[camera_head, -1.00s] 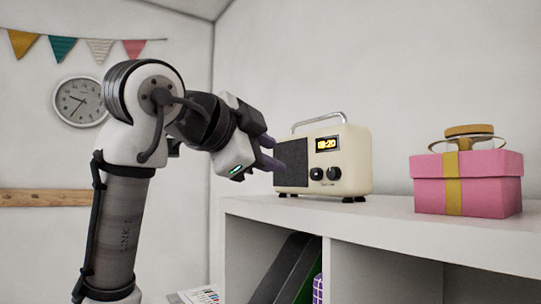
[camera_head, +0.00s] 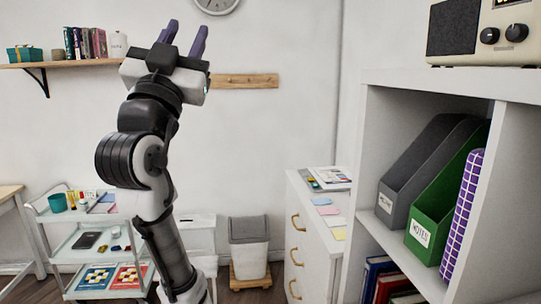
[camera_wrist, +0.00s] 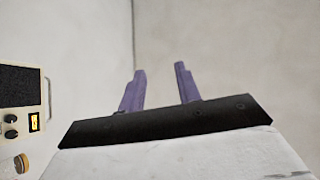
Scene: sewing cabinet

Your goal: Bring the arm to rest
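My gripper (camera_head: 185,40) is raised in the left part of the head view, its two purple fingers pointing up in front of the white wall. The fingers stand apart with nothing between them. In the wrist view my gripper (camera_wrist: 160,85) also shows open and empty, with bare wall beyond it. My arm is bent and folded upward, clear of the furniture.
A white shelf unit (camera_head: 385,150) stands at right with a cream radio (camera_head: 470,30) on top and grey and green file holders inside. A drawer cabinet (camera_head: 312,240), bin (camera_head: 248,240) and trolley (camera_head: 95,240) stand lower. A wall shelf (camera_head: 80,63) hangs at left.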

